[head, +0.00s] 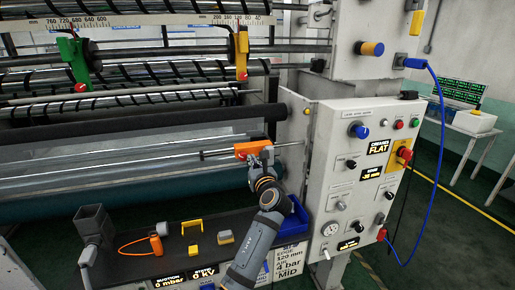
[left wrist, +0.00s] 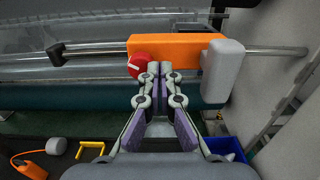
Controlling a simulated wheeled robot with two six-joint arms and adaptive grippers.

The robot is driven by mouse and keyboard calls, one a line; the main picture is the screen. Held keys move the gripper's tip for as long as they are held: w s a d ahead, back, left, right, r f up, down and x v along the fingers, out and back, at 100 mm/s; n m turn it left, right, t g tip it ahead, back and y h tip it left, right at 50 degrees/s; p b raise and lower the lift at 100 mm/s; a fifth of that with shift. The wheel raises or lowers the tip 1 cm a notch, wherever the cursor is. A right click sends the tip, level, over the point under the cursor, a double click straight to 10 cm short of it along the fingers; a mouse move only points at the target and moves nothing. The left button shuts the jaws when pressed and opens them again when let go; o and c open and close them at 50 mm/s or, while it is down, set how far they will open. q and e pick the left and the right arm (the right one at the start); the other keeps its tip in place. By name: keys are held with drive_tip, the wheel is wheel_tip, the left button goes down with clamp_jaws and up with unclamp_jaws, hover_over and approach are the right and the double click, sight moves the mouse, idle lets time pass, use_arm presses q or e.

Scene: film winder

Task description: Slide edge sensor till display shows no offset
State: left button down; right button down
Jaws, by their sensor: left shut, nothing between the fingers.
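The edge sensor, an orange block (head: 250,148), sits on a horizontal metal rail. It also shows in the left wrist view (left wrist: 150,45), with a red knob (left wrist: 138,66) at its lower left and a grey block (left wrist: 222,70) at its right. My left gripper (left wrist: 163,72) is shut and empty, its fingertips at the sensor's lower edge, between the knob and the grey block. Whether they touch is unclear. In the head view the gripper (head: 264,153) covers the sensor's right part. A small display (head: 370,174) on the control panel seems to read -35 mm. My right gripper is out of view.
The control panel (head: 340,150) stands right of the rail, with knobs and a blue cable (head: 440,130). A dark shelf below holds yellow pieces (head: 192,227), an orange tool (head: 156,243) and a blue bin (head: 297,220). Rollers fill the upper left.

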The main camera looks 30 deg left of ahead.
use_arm(q)
drive_tip(key=shift+w+d, duration=0.25)
drive_tip(key=shift+w, duration=0.1)
drive_tip(key=shift+w+d, duration=0.6)
drive_tip(key=shift+w, duration=0.05)
idle(0.6)
idle(0.6)
drive_tip(key=shift+s+a+p, duration=0.95)
drive_tip(key=shift+s+p, duration=0.15)
drive_tip(key=shift+p, duration=0.6)
